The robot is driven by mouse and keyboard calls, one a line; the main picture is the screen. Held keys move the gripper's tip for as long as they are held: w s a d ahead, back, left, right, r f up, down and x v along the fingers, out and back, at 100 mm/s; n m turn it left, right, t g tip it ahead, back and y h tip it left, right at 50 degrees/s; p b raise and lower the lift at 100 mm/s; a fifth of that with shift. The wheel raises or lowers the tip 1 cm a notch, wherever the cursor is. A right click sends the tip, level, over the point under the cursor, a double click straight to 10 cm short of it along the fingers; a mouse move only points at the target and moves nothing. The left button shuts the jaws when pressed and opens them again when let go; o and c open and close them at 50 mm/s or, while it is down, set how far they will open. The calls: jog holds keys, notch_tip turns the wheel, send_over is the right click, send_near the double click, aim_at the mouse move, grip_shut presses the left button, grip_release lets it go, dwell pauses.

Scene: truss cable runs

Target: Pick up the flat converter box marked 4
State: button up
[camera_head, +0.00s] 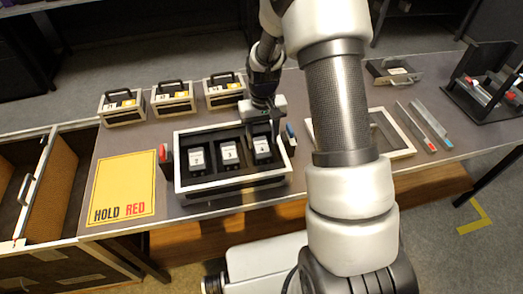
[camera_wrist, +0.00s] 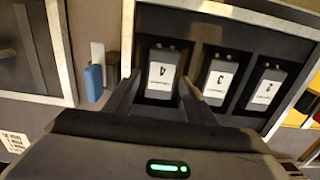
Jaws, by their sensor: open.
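The flat converter box marked 4 (camera_head: 262,149) is dark with a white label. It sits in the right compartment of a white-rimmed tray (camera_head: 235,186). In the wrist view the same box (camera_wrist: 162,72) appears at the left, its label upside down. My gripper (camera_head: 263,134) is over this box, pointing down. In the wrist view my gripper (camera_wrist: 159,84) has its two dark fingers apart, one to each side of the box, with nothing held between them. I cannot tell how far the fingertips are above the box.
Two similar boxes stand in the tray, a middle one (camera_head: 229,153) and a left one (camera_head: 197,158). A blue-topped piece (camera_head: 291,134) stands just right of the tray and a red-topped one (camera_head: 165,156) left. Several handled cases (camera_head: 173,97) line the back. A yellow sign (camera_head: 124,188) lies left.

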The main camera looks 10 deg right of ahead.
aim_at(261, 146)
notch_tip(261, 146, down, 5)
jog(key=shift+w+a+r, duration=0.15)
jog(key=shift+r, duration=0.1)
jog(key=c, duration=1)
